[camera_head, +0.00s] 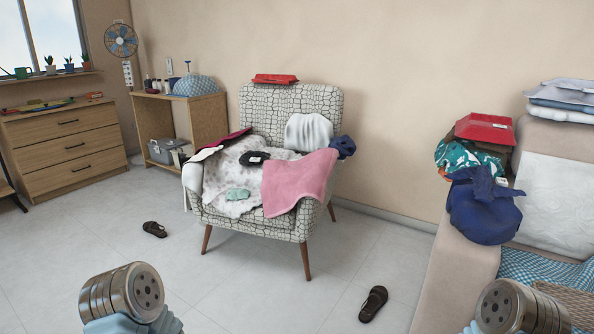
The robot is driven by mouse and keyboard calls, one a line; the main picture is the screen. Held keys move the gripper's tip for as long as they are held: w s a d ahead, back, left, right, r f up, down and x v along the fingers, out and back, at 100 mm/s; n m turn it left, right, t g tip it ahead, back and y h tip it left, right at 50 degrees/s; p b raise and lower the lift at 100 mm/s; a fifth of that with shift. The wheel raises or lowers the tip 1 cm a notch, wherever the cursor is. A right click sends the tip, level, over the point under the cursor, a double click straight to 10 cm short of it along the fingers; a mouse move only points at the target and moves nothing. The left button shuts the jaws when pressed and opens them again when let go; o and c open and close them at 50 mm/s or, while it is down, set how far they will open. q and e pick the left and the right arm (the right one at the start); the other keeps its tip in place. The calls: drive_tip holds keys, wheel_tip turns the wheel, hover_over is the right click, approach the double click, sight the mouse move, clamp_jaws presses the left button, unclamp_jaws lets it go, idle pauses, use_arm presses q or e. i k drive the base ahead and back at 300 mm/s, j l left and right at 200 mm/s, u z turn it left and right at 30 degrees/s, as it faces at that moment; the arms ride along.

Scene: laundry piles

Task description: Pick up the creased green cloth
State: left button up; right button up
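A small, crumpled pale green cloth (238,194) lies on the front of the patterned armchair's seat (250,218). It rests on a white and grey mottled cloth (225,170), left of a pink cloth (298,180) that hangs over the seat's front edge. The green cloth is uncovered on top. Parts of my arms show at the bottom left and bottom right, well in front of the chair. No fingers of either gripper show.
Two dark sandals lie on the floor, one (154,229) left of the chair and one (373,303) to its front right. A sofa (458,262) with piled clothes stands at right. A drawer chest (68,145) stands at left. The floor before the chair is mostly clear.

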sight(234, 194)
drive_tip(key=i+j+z, duration=0.1)
drive_tip(key=i+j, duration=0.25)
drive_tip(key=i+j+z, duration=0.15)
drive_tip(key=i+j, duration=0.15)
drive_tip(key=i+j+z, duration=0.1)
drive_tip(key=i+j, duration=0.2)
drive_tip(key=j, duration=0.15)
drive_tip(key=i+j+z, duration=0.1)
drive_tip(key=i+j, duration=0.2)
drive_tip(key=i+j+z, duration=0.15)
drive_tip(key=i+j, duration=0.15)
drive_tip(key=j, duration=0.25)
drive_tip(key=i+j+z, duration=0.1)
drive_tip(key=i+j, duration=0.15)
drive_tip(key=j, duration=0.25)
